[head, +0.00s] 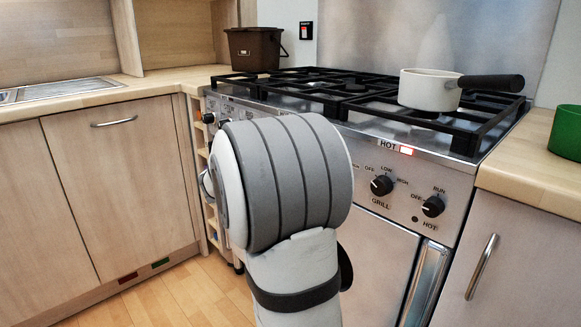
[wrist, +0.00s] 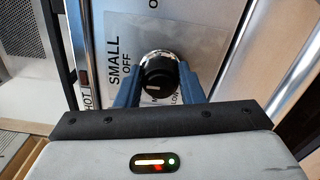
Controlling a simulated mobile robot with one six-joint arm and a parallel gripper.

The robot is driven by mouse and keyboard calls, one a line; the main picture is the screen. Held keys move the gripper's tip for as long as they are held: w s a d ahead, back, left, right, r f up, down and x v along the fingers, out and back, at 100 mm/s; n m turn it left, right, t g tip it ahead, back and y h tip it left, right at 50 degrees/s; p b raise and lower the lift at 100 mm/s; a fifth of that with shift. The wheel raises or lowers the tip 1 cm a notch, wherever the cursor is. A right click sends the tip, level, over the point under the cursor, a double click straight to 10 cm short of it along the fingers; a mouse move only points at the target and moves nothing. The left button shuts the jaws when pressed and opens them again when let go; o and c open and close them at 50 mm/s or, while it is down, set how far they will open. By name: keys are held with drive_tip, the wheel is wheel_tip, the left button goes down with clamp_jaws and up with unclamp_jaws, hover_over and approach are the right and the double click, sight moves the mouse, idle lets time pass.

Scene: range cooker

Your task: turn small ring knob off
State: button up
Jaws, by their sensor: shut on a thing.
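The small ring knob (wrist: 158,74) is a black round knob with a silvery collar on the steel panel, with the words SMALL and OFF printed beside it in the wrist view. My gripper (wrist: 159,85) has its two blue fingers on either side of the knob and is shut on it. The knob's pointer direction is not clear, and part of the lettering below is covered by the fingers. In the head view my arm hides the gripper and this knob; the range cooker (head: 410,225) stands behind the arm.
A white saucepan (head: 427,90) with a black handle sits on the right of the hob. Grill knob (head: 381,185) and another knob (head: 433,206) are right of my arm. A brown bin (head: 254,49) stands behind left.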

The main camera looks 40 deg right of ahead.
idle(0.4)
drive_tip(key=o, duration=1)
drive_tip(key=shift+s+a+p, duration=0.2)
drive_tip(key=shift+a+p, duration=0.4)
drive_tip(key=shift+a, duration=1.3)
drive_tip(key=shift+s+a+p, duration=0.15)
drive_tip(key=shift+a+p, duration=0.45)
drive_tip(key=shift+a, duration=1.3)
